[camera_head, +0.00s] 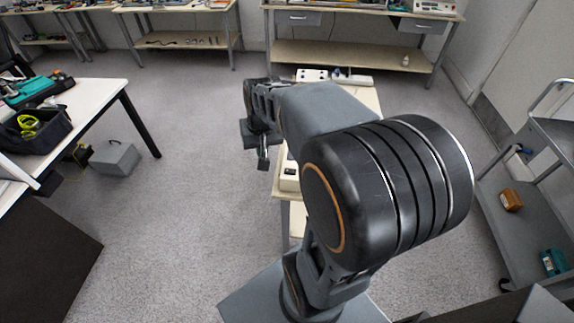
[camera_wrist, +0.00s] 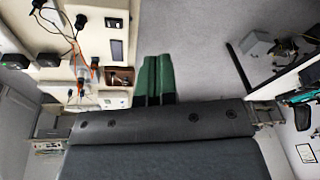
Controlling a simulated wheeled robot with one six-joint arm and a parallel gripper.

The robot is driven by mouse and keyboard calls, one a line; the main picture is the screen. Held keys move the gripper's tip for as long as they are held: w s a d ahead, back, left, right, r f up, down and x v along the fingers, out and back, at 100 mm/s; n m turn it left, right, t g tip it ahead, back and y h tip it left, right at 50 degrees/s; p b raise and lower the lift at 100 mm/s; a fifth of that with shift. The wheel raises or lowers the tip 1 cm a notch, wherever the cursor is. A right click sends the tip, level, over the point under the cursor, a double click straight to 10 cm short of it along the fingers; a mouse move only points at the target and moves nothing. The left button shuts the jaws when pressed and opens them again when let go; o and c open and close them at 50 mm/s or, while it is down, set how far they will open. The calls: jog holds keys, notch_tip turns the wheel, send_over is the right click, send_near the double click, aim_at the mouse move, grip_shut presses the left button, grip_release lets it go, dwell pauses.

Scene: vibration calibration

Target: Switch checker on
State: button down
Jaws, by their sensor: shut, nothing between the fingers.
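I cannot tell for sure which thing is the checker. A cream device with dark marks on top (camera_head: 289,182) stands at the left edge of the small table in the head view, partly hidden by my arm. In the wrist view, a pale unit with a dark panel (camera_wrist: 117,50) is at upper left, beside several cables and plugs. My gripper (camera_head: 263,160) hangs just left of the table in the head view. In the wrist view its two green fingers (camera_wrist: 157,76) are together and empty, over the grey floor, right of the table's things and apart from them.
A brown tray (camera_wrist: 120,77) with small items is on the table near my fingers. A white power strip (camera_head: 352,79) lies at the table's far end. A white workbench (camera_head: 85,105) stands at left, a grey cart (camera_head: 510,180) at right.

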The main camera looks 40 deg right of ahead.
aim_at(286, 170)
jog(key=w+d+f+m, duration=0.1)
jog(key=d+f+m, duration=0.1)
jog(key=d, duration=0.4)
jog(key=w+d+f+m+g+y, duration=0.1)
jog(key=w+d+f+m, duration=0.1)
jog(key=d+f, duration=0.2)
jog(key=d, duration=0.3)
jog(key=shift+w+d+f+m, duration=0.2)
jog(key=shift+w+m, duration=0.05)
jog(key=shift+m, duration=0.05)
jog(key=f, duration=0.4)
jog(key=a+f+p, duration=0.1)
jog(key=f, duration=0.4)
jog(key=w+f, duration=0.1)
jog(key=f, duration=0.3)
jog(key=shift+a+f+p, duration=0.15)
jog(key=shift+f+p, duration=0.15)
jog(key=shift+f, duration=0.05)
jog(key=shift+w+f, duration=0.1)
